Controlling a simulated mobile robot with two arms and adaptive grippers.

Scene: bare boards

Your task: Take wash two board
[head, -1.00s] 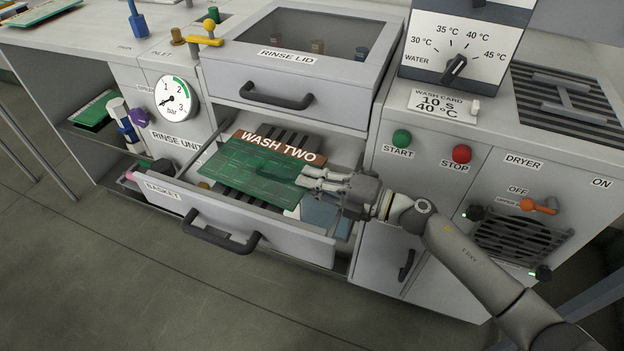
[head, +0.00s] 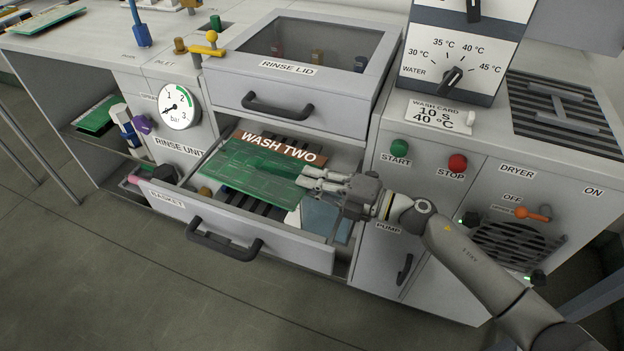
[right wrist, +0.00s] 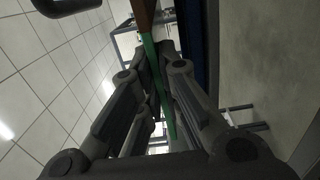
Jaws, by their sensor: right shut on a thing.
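The wash two board (head: 245,169) is green with a brown strip lettered WASH TWO. In the head view it lies over the pulled-out basket drawer (head: 290,249). My right gripper (head: 305,181) comes in from the right and is shut on the board's right edge. In the right wrist view the board (right wrist: 153,65) shows edge-on between the fingers of my right gripper (right wrist: 162,60). Whether the board still touches the basket I cannot tell. My left gripper is not in view.
The rinse lid (head: 300,75) is closed above the basket. START (head: 399,147) and STOP (head: 457,163) buttons and the dryer grille (head: 520,243) are on the right. A pressure gauge (head: 179,103) is on the left. Another green board (head: 97,117) lies on the left shelf.

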